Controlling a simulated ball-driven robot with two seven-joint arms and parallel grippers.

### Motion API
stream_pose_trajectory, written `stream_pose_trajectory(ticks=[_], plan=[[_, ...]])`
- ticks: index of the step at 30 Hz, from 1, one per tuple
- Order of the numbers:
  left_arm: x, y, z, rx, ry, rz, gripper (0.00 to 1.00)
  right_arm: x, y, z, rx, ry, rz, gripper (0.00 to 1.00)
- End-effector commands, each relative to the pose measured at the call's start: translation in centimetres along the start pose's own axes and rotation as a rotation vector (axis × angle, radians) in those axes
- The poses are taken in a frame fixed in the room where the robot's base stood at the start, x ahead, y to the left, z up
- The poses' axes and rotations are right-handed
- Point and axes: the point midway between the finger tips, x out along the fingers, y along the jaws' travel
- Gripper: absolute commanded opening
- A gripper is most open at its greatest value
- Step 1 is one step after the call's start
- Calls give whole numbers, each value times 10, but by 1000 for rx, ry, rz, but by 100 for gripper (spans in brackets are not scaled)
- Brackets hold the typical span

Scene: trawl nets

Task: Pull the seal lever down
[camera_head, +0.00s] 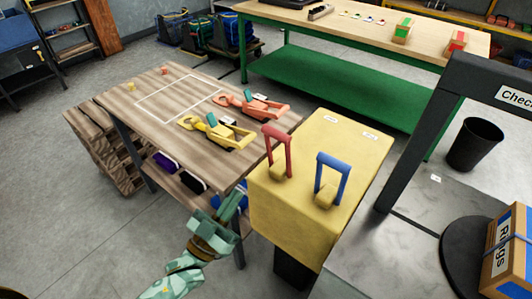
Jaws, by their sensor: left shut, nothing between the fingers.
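Two upright loop-shaped levers stand on a yellow box: a red lever (277,147) at the left and a blue lever (332,176) at the right. Each rises from a small yellow block. Small white labels lie on the box top behind them, too small to read, so I cannot tell which one is the seal lever. My left gripper (238,194) is shut and empty. In the picture it is left of the yellow box (290,232) and below the red lever, apart from both levers. My right gripper is out of view.
A wooden table (150,118) with orange and yellow clamp-like tools adjoins the box at the left. A green-framed workbench (330,88) stands behind. At the right are a dark frame (432,125), a black bin (475,146) and a carton (503,262).

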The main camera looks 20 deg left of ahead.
Motion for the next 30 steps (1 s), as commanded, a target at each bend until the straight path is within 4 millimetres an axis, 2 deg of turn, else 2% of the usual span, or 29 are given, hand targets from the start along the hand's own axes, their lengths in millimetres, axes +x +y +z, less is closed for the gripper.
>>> stream_pose_trajectory(ticks=[1, 4, 13, 17, 20, 30], plan=[[5, 1, -14, -9, 59, 9, 0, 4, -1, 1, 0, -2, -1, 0], [11, 2, -31, -19, 122, 16, 0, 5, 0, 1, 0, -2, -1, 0], [13, 2, -34, -20, 130, 16, 0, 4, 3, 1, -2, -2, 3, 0], [20, 2, -35, -21, 132, 15, 0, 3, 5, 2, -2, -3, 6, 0], [33, 2, -37, -21, 133, 15, 0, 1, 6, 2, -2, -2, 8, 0], [104, 3, -46, -20, 132, 15, 0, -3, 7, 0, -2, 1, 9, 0]])
